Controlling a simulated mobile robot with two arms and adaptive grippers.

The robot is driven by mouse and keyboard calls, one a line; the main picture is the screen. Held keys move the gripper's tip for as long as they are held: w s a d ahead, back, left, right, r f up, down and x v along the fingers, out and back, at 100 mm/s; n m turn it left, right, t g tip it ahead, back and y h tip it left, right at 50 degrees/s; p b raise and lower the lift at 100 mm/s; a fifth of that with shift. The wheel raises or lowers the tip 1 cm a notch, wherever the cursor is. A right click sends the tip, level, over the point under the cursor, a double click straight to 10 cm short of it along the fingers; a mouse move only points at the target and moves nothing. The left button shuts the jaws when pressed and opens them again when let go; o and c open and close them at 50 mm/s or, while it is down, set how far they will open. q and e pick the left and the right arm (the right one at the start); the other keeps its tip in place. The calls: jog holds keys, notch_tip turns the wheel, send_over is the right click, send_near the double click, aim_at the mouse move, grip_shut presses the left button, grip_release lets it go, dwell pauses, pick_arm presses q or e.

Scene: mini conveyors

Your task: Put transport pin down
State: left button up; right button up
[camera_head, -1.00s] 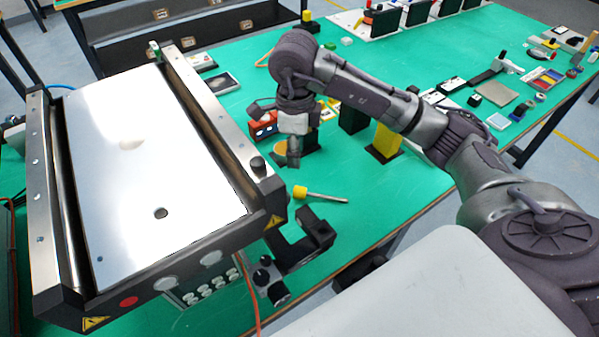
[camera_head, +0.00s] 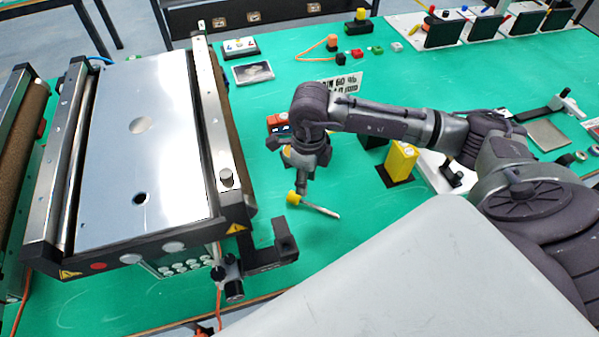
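No part is clearly marked as the transport pin. A metal rod with a yellow head (camera_head: 320,209) lies on the green table just right of the conveyor. My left gripper is out of view.
A black bracket (camera_head: 270,250) juts from the conveyor's front right corner. A red box (camera_head: 278,122) and a yellow block (camera_head: 400,160) stand near my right arm. A second conveyor (camera_head: 22,120) is at the left edge. Green table (camera_head: 340,245) is clear right of the bracket.

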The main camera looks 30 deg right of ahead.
aim_at(306, 202)
jog(key=shift+f, duration=0.75)
jog(key=shift+d+f, duration=0.1)
jog(key=shift+f, duration=0.3)
jog(key=shift+s+f+p, duration=0.15)
jog(key=shift+f+p, duration=0.25)
jog(key=shift+f, duration=0.1)
jog(key=shift+s+f+p, duration=0.15)
jog(key=shift+f+p, duration=0.2)
jog(key=shift+f, duration=0.15)
jog(key=f, duration=0.2)
jog(key=shift+a+f+p, duration=0.2)
jog(key=shift+f+p, duration=0.1)
jog(key=shift+f, duration=0.35)
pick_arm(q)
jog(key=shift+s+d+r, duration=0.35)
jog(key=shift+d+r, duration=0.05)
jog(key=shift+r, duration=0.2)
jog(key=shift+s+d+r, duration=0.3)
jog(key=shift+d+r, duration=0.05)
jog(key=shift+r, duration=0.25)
pick_arm(e)
jog(key=shift+f, duration=0.15)
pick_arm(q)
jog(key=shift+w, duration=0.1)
pick_arm(e)
grip_shut()
